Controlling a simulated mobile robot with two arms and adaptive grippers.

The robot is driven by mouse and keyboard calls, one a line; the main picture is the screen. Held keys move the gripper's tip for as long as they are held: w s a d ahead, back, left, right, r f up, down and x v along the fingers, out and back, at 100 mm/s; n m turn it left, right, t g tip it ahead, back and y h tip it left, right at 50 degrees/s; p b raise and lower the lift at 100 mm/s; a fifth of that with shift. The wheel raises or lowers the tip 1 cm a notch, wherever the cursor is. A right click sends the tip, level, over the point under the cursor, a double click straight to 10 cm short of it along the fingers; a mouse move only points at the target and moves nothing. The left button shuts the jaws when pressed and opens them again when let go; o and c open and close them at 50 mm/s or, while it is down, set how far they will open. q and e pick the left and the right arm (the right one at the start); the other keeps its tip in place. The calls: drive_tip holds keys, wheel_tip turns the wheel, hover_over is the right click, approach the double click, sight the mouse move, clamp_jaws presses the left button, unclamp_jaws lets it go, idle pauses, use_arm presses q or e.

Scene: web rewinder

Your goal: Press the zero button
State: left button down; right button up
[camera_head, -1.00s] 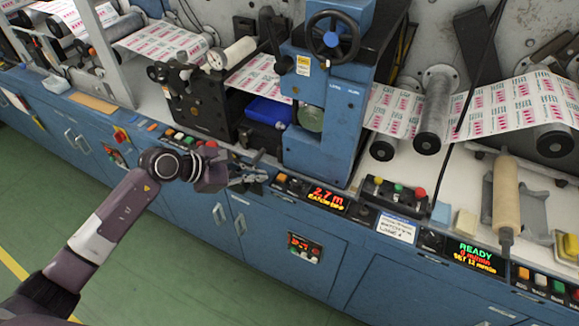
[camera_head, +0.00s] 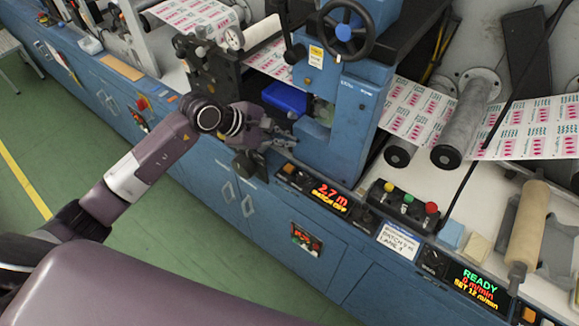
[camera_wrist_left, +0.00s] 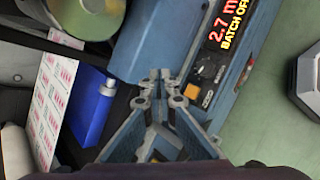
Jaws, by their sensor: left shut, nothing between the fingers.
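The counter panel's red display (camera_head: 329,197) reads 2.7 m with a batch line under it; it also shows in the left wrist view (camera_wrist_left: 228,45). Left of the display in the head view is a small orange button (camera_head: 290,168) with darker controls near it. The orange button shows in the left wrist view (camera_wrist_left: 193,91) too. I cannot read which one is marked zero. My left gripper (camera_head: 291,142) is shut and empty, just beyond the panel's left end. In the left wrist view its fingertips (camera_wrist_left: 161,78) are left of the button, apart from it.
The blue machine column (camera_head: 345,125) with a handwheel (camera_head: 344,27) stands close beside the gripper. A box with yellow, green and red buttons (camera_head: 408,200) and a READY display (camera_head: 474,284) are to the right. Green floor (camera_head: 150,250) is open in front.

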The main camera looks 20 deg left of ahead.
sight(287, 168)
use_arm(q)
wheel_tip(287, 168, down, 3)
drive_tip(key=shift+r+b, duration=0.1)
drive_tip(key=shift+b, duration=0.5)
wheel_tip(287, 168, down, 5)
drive_tip(key=b, duration=0.3)
drive_tip(key=shift+f+b, duration=0.35)
drive_tip(key=shift+b, duration=0.15)
use_arm(e)
drive_tip(key=shift+w+d+f, duration=0.1)
drive_tip(key=shift+w+f, duration=0.15)
drive_tip(key=shift+f, duration=0.6)
drive_tip(key=shift+w+d+f, duration=0.15)
drive_tip(key=shift+w+f, duration=0.05)
drive_tip(key=shift+f, duration=0.65)
drive_tip(key=shift+w+d+f, duration=0.1)
drive_tip(key=shift+w+f, duration=0.15)
drive_tip(key=shift+f, duration=0.6)
drive_tip(key=shift+d, duration=0.4)
use_arm(q)
drive_tip(key=shift+f+b, duration=0.4)
drive_tip(key=shift+b, duration=0.15)
use_arm(e)
drive_tip(key=shift+f, duration=0.6)
